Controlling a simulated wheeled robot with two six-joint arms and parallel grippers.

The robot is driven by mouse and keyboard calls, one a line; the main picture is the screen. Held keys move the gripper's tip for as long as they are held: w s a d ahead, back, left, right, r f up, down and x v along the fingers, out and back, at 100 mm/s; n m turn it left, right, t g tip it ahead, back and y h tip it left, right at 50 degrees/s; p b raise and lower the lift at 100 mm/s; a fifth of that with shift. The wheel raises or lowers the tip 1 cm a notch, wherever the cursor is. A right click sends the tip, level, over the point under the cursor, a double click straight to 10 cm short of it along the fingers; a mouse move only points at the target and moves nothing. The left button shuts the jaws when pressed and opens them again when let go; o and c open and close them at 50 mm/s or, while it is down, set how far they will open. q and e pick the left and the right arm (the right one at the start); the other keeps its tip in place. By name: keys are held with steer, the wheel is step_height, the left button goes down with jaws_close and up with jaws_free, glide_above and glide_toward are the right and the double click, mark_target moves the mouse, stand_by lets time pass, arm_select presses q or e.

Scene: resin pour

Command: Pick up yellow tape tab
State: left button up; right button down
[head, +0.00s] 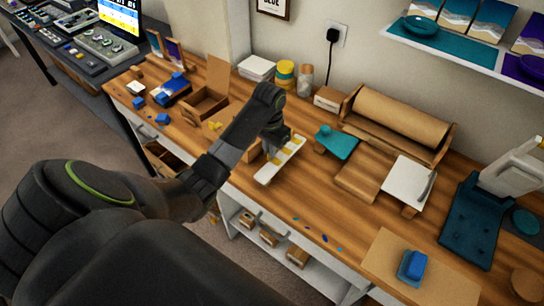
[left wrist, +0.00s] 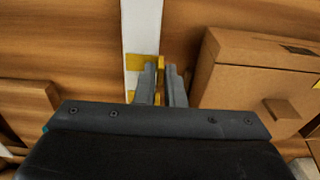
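A white strip (head: 267,174) with yellow tape tabs lies on the wooden bench and also shows in the left wrist view (left wrist: 141,25). One yellow tab (head: 287,151) shows on the strip in the head view. My left gripper (head: 271,148) is over the strip, pointing down. In the left wrist view its two fingers (left wrist: 162,80) are close together at the strip's right edge, with a thin yellow tape tab (left wrist: 160,72) filling the gap between them. Another yellow patch (left wrist: 132,62) is on the strip beside the left finger. My right gripper is not in view.
A cardboard box (left wrist: 250,80) stands close to the right of the fingers in the left wrist view. An open box (head: 207,103) is left of my arm in the head view. A teal block (head: 337,142) and a wooden board (head: 359,181) lie to the right.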

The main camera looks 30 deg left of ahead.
arm_select(q)
jaws_close()
